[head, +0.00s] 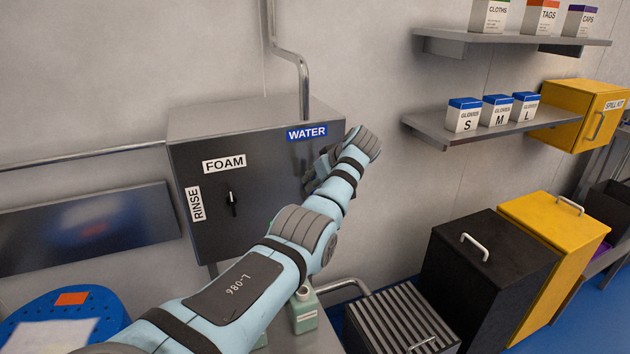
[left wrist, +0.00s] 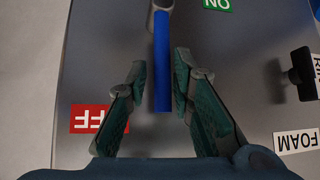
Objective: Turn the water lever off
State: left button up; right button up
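The water lever (left wrist: 162,62) has a blue handle and a grey pivot end at the top of the left wrist view. Its handle runs straight down that picture, between my left gripper's fingers (left wrist: 159,80). Those fingers are apart, one on each side of the handle, with a narrow gap visible on both sides. A red OFF label (left wrist: 88,119) is partly behind the left finger, and a green ON label (left wrist: 217,4) is at the top. In the head view my left gripper (head: 322,165) is at the cabinet's right front, below the WATER label (head: 306,133); the lever is hidden there. My right gripper is not in view.
The grey cabinet (head: 215,240) also carries a black knob (head: 232,203) with FOAM (head: 224,164) and RINSE (head: 195,204) labels. A bottle (head: 303,312) stands below my arm. Shelves with boxes (head: 463,115) and black and yellow bins (head: 480,265) are to the right.

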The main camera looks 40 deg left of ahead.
pick_arm(q)
jog(key=shift+o, duration=0.4)
jog(key=v, duration=1.2)
jog(key=shift+w+a, duration=0.1)
jog(key=shift+w, duration=0.05)
